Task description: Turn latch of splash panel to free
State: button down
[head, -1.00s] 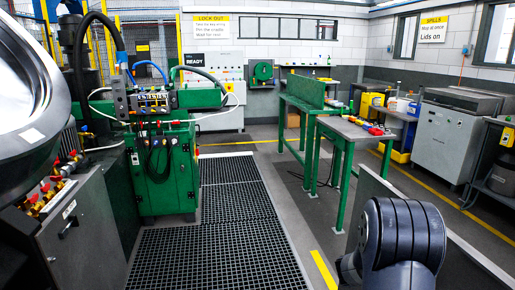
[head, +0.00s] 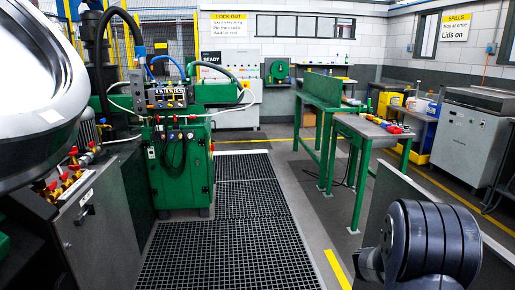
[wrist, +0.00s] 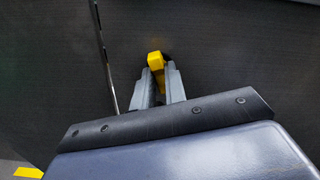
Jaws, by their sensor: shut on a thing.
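In the wrist view, my gripper (wrist: 158,88) reaches to a dark grey panel face (wrist: 230,60). Its two grey fingers are shut on a yellow latch (wrist: 155,61), with one finger on each side of it. The upper end of the latch stands out above the fingertips and looks bent or tilted; its lower part is partly hidden between the fingers. A dark round spot shows behind the latch. The head view shows neither the gripper nor the latch, only my arm link at the lower right.
A thin vertical seam or edge (wrist: 103,55) runs left of the latch. In the head view, a grey panel (head: 385,195) stands beside my arm. A green machine (head: 180,165) and a steel cabinet (head: 90,225) stand left. The floor grating (head: 235,250) is clear.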

jog(key=shift+f+m+b, duration=0.2)
jog(key=shift+m+b, duration=1.7)
jog(key=shift+b, duration=0.35)
jog(key=c, duration=1.3)
grip_release()
jog(key=shift+r, duration=0.2)
jog(key=shift+s+a+p, duration=0.15)
jog(key=shift+a+p, duration=0.05)
jog(key=shift+a, duration=1.55)
jog(key=shift+s+a+p, duration=0.15)
jog(key=shift+a+p, duration=0.05)
jog(key=shift+a, duration=1.55)
jog(key=d, duration=0.7)
jog(key=shift+w+b, duration=0.25)
jog(key=shift+b, duration=0.1)
jog(key=shift+p, duration=0.35)
jog(key=shift+f+b, duration=0.1)
jog(key=shift+b, duration=0.25)
